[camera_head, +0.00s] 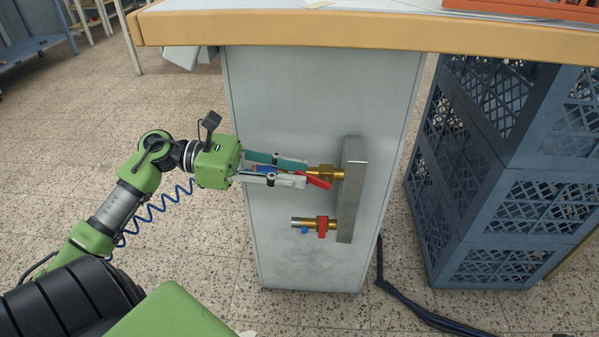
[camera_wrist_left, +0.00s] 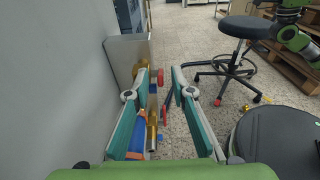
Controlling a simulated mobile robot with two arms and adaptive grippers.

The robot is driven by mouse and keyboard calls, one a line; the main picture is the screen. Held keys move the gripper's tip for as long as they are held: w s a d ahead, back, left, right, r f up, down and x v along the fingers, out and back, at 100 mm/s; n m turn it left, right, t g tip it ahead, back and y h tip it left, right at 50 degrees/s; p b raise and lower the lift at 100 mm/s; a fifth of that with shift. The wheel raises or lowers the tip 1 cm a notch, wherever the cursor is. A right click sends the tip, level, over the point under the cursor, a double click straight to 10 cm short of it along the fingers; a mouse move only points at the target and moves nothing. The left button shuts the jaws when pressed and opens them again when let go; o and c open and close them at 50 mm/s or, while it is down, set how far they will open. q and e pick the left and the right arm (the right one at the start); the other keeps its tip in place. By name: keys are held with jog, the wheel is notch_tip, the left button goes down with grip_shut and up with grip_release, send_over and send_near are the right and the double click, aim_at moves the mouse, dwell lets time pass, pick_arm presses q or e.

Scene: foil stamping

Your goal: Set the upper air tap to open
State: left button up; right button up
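The upper air tap (camera_head: 326,172) is a brass valve on a grey metal plate (camera_head: 352,190) on the cabinet side. Its red handle (camera_head: 318,182) slants down to the right in the head view. The lower tap (camera_head: 311,223) has a red handle (camera_head: 322,228) standing across its pipe. My left gripper (camera_head: 306,173) reaches in from the left at the upper tap, its fingertips close to the brass body and red handle. In the left wrist view the two fingers (camera_wrist_left: 162,82) stand apart. I cannot tell whether they touch the handle. My right gripper is in neither view.
A wooden-edged tabletop (camera_head: 300,33) overhangs the taps. Stacked blue crates (camera_head: 525,200) stand to the right, and a dark hose (camera_head: 410,308) lies on the floor. A black stool (camera_wrist_left: 245,27) shows in the left wrist view.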

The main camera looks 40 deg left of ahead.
pick_arm(q)
jog(key=v, duration=1)
jog(key=shift+a, duration=0.1)
